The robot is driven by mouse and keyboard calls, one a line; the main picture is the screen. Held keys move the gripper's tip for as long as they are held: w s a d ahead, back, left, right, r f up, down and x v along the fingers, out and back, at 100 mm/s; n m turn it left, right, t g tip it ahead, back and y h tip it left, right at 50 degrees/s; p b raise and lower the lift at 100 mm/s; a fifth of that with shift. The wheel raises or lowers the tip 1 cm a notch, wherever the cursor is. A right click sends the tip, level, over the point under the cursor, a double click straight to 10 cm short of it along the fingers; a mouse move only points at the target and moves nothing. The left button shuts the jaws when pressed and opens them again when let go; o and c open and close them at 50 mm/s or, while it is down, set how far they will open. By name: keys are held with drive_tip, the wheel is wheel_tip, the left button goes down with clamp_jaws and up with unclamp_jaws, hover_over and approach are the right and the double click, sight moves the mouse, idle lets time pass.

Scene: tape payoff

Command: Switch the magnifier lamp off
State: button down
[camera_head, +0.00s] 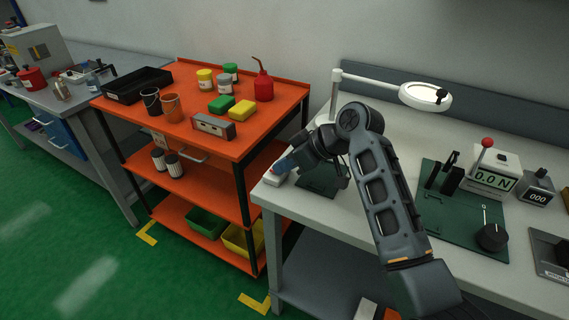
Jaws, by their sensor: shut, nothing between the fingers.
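The magnifier lamp (404,94) stands at the back of the pale workbench. Its white post rises at the back left of the bench, and a white arm reaches right to a round head with a small black knob (441,95) on its right side. I cannot tell whether the lamp is lit. My gripper (279,168) is shut and empty, low over the bench's left end, beside a small white object (274,179). It is apart from the lamp head, to its lower left.
A green fixture (463,222) with a dial, a force readout (493,181) reading 0.0 N with a red-knobbed lever, and a counter (537,190) occupy the bench's right. An orange cart (285,95) with bottles, cups and sponges stands left. The bench below the lamp head looks mostly clear.

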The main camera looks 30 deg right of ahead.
drive_tip(key=shift+s+a+f+h+b, duration=0.1)
drive_tip(key=shift+a+f+h+b, duration=0.1)
drive_tip(key=shift+f+b, duration=0.15)
drive_tip(key=shift+s+a+f+h+b, duration=0.1)
drive_tip(key=shift+f+h+b, duration=0.1)
drive_tip(key=shift+f, duration=0.15)
drive_tip(key=shift+r+n+t, duration=0.2)
drive_tip(key=shift+n+t, duration=0.1)
drive_tip(key=shift+t, duration=0.1)
drive_tip(key=shift+d, duration=0.15)
drive_tip(key=shift+w+d+r, duration=0.2)
drive_tip(key=shift+w+d, duration=0.35)
drive_tip(key=shift+d, duration=0.05)
drive_tip(key=shift+r, duration=0.1)
